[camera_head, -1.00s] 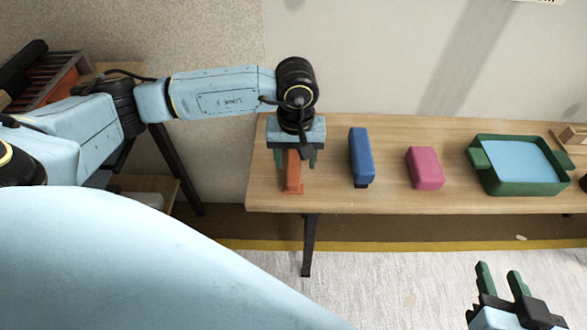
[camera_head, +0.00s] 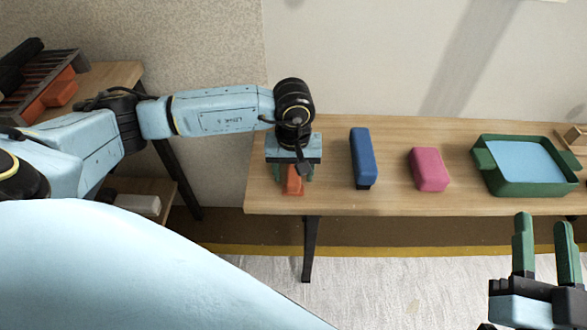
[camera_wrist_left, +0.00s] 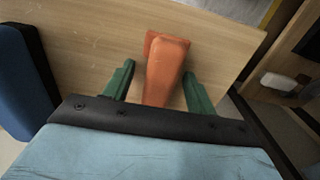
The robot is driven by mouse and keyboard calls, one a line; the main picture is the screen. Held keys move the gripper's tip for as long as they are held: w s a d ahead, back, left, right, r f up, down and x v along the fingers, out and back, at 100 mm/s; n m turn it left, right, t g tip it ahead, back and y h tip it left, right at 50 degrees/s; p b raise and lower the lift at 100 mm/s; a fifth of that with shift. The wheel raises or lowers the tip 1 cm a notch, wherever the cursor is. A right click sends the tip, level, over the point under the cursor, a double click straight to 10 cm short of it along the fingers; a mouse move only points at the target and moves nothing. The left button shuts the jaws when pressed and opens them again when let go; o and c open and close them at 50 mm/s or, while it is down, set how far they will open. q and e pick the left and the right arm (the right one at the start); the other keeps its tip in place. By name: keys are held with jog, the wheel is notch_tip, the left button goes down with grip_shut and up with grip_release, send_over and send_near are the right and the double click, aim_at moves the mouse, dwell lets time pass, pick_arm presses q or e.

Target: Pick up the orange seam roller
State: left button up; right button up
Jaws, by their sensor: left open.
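The orange seam roller (camera_head: 292,184) lies near the left end of the wooden table. It also shows in the left wrist view (camera_wrist_left: 166,68), between the two green fingers. My left gripper (camera_head: 292,174) is over the roller and hides its far part in the head view. In the left wrist view the left gripper (camera_wrist_left: 160,85) is open, with a finger on each side of the roller and a small gap visible at least on the left side. My right gripper (camera_head: 541,240) is open and empty in front of the table at the lower right.
On the table (camera_head: 398,203), a blue block-like tool (camera_head: 362,156) stands right of the roller, then a pink block (camera_head: 429,169) and a green tray (camera_head: 520,190) with light blue inside. A shelf with a dark rack (camera_head: 40,85) stands at the far left.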

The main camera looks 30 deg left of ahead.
aim_at(293, 170)
pick_arm(q)
jog(key=shift+f+b, duration=0.25)
jog(key=shift+b, duration=0.05)
pick_arm(e)
jog(key=shift+f, duration=0.3)
pick_arm(q)
jog(key=c, duration=1.1)
jog(key=shift+o, duration=0.2)
jog(key=shift+r, duration=0.1)
pick_arm(e)
jog(key=shift+r, duration=0.1)
